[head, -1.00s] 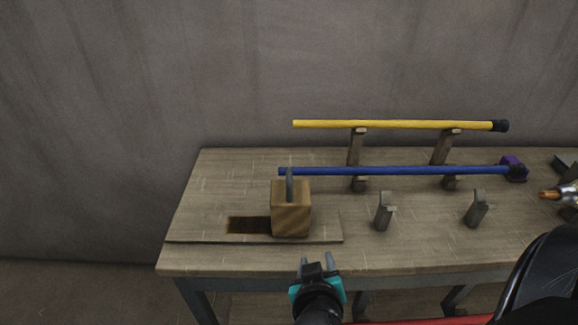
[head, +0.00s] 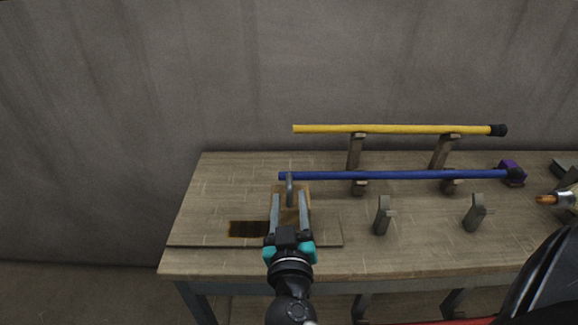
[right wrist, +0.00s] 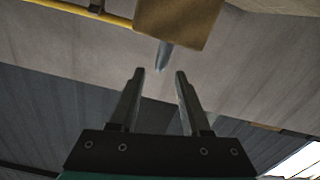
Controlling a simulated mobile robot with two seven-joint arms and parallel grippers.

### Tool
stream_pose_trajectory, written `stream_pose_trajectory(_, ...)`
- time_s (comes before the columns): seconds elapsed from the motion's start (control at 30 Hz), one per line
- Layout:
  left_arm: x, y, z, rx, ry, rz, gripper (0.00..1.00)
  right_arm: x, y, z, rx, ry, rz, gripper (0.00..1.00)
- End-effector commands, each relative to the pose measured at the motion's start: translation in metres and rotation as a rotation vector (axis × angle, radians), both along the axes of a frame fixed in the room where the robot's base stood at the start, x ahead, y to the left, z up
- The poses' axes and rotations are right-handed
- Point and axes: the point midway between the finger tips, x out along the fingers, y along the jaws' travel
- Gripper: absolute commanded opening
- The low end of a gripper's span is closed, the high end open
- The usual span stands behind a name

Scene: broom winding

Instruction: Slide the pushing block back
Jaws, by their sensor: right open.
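The pushing block (head: 304,190) is a wooden cube with a grey upright handle (head: 290,188) on it. It stands at the right end of a dark slot in the table, mostly hidden behind my gripper in the head view. My right gripper (head: 290,196) is open, its fingers to either side of the handle in the head view. In the right wrist view the block (right wrist: 178,18) is at the top, with the handle (right wrist: 163,56) just beyond the gap between the open fingertips (right wrist: 160,74); I see no contact. My left gripper is not in view.
The dark slot (head: 248,229) lies open left of the block. A blue rod (head: 400,175) runs close behind the handle, and a yellow rod (head: 390,129) rests on supports farther back. Short posts (head: 382,215) stand to the right. A copper-tipped tool (head: 548,199) is at the right edge.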

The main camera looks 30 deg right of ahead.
Motion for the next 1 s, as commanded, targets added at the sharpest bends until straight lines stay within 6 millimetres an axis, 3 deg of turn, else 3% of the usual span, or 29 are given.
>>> stream_pose_trajectory(0.3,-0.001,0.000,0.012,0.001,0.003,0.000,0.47,0.051,-0.031,0.002,-0.003,-0.001,0.000,0.47)
stream_pose_trajectory(0.5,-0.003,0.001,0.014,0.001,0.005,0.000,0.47,0.075,-0.046,0.001,-0.002,0.000,-0.001,0.47)
stream_pose_trajectory(0.7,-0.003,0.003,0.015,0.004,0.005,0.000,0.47,0.086,-0.053,0.000,0.000,0.001,0.000,0.47)
stream_pose_trajectory(1.0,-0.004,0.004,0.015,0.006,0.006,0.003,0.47,0.087,-0.054,-0.001,0.000,0.002,0.000,0.47)
